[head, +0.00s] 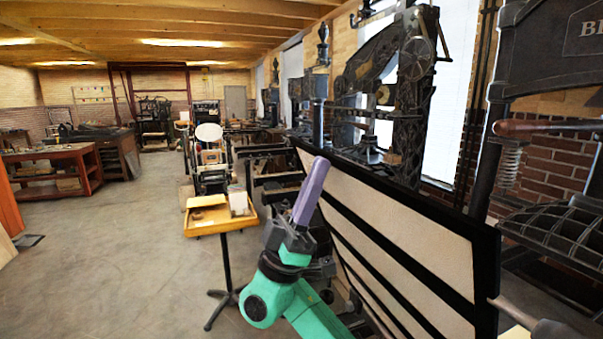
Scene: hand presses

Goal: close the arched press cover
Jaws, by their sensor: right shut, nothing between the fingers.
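A large black-framed panel with cream strips (405,245), seemingly the press cover, stands steeply tilted in the right half of the head view. Its top edge slopes down toward the right. My right gripper (317,168), with long purple fingers on a green and dark grey wrist, points up in front of the panel's left end. The fingers are shut and empty. They overlap the panel's left edge in the picture; I cannot tell whether they touch it. My arm hides the panel's lower left part. My left gripper is out of view.
A yellow tray stand (190,228) is left of my gripper. A dark iron press (405,90) rises behind the panel. At right are a wooden handle (540,126) and a curved ribbed black part (562,236). Open floor (100,255) lies left.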

